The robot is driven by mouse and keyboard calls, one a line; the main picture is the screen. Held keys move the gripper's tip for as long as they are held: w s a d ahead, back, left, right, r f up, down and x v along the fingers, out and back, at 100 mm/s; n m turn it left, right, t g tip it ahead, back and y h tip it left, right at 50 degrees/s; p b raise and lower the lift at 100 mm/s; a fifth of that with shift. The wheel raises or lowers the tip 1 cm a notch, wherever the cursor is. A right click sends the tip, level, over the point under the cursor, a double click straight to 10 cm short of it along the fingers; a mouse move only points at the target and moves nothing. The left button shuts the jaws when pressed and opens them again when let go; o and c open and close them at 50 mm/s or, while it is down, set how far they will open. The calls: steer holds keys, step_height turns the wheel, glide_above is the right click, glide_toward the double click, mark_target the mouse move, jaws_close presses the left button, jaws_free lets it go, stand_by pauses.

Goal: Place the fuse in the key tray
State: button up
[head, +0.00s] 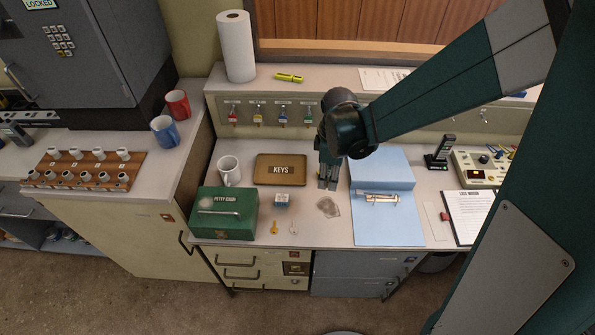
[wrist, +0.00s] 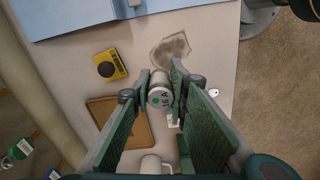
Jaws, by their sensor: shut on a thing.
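The fuse is a pale cylinder with a green dot and "15 A" on its end (wrist: 160,97). In the wrist view it sits between my gripper's (wrist: 161,86) two green-padded fingers, which are shut on it. In the head view my gripper (head: 328,182) points down, just right of the key tray, and the fuse cannot be made out there. The key tray (head: 259,179) is a shallow brown tray marked "KEYS" on the desk. It also shows in the wrist view (wrist: 139,132), left of and below the fuse, partly hidden by a finger. No keys show in it.
A white mug (head: 229,170) and green cash box (head: 223,213) stand left of the tray. A small cube (head: 282,201), loose keys (head: 274,228) and a clear bag (head: 327,207) lie in front. A blue folder (head: 383,222) lies right. A yellow-black box (wrist: 109,65) shows in the wrist view.

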steer(key=w+a+p, duration=0.2)
steer(key=w+a, duration=1.1)
steer(key=a, duration=0.3)
steer(key=shift+w+a+r, duration=0.25)
steer(key=shift+w+a, duration=0.05)
steer(key=shift+a, duration=0.1)
steer(key=shift+f, duration=0.1)
steer(key=b, duration=0.1)
glide_above(282, 170)
steer(key=shift+a+f, duration=0.1)
steer(key=shift+f, duration=2.9)
steer(key=shift+f+b, duration=0.35)
steer(key=shift+f, duration=1.55)
steer(key=shift+f, duration=0.15)
steer(key=o, duration=0.9)
